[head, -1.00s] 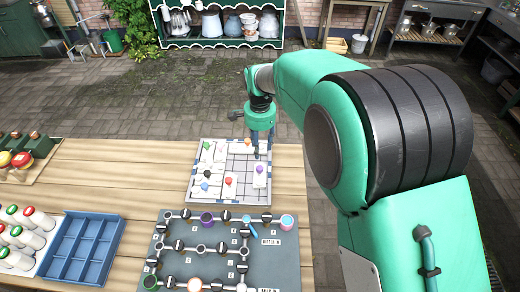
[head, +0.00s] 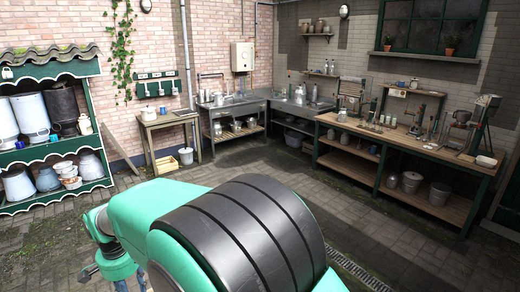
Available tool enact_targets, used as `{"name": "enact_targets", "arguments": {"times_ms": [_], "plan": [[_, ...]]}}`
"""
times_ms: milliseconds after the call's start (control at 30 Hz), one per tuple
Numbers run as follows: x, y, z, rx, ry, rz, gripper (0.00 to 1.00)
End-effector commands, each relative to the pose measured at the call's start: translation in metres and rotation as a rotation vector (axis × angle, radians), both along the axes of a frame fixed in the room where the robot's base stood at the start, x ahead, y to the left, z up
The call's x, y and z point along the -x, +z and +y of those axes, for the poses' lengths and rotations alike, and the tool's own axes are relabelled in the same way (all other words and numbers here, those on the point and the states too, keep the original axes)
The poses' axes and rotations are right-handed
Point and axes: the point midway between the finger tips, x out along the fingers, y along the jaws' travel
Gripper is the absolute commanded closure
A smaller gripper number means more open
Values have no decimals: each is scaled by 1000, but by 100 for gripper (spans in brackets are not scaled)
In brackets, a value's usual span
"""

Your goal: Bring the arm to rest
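My green arm, with its broad black-banded joint, fills the lower middle of the head view and reaches left. My gripper (head: 120,272) hangs below the wrist at the lower left, cut by the bottom edge of the picture. Its fingertips are not clearly shown, so I cannot tell whether it is open or shut. No object shows in it.
A green-roofed shelf (head: 48,63) with churns and pails stands at the left. A small wooden table (head: 168,121) with a white bucket (head: 186,155) is by the brick wall. A long workbench (head: 408,140) lines the right. Paved floor (head: 400,225) lies open between.

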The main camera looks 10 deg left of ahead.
Motion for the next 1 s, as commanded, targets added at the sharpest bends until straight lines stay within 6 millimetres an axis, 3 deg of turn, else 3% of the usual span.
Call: {"name": "enact_targets", "arguments": {"times_ms": [33, 233, 500, 733, 1000], "plan": [[-12, 16, -18, -11, -6, -9, 58], [-46, 70, -94, -43, -7, -42, 58], [-70, 132, -204, -76, -7, -99, 58], [-70, 173, -299, -92, -8, -154, 58], [-48, 206, -402, -96, -8, -224, 58]]}}
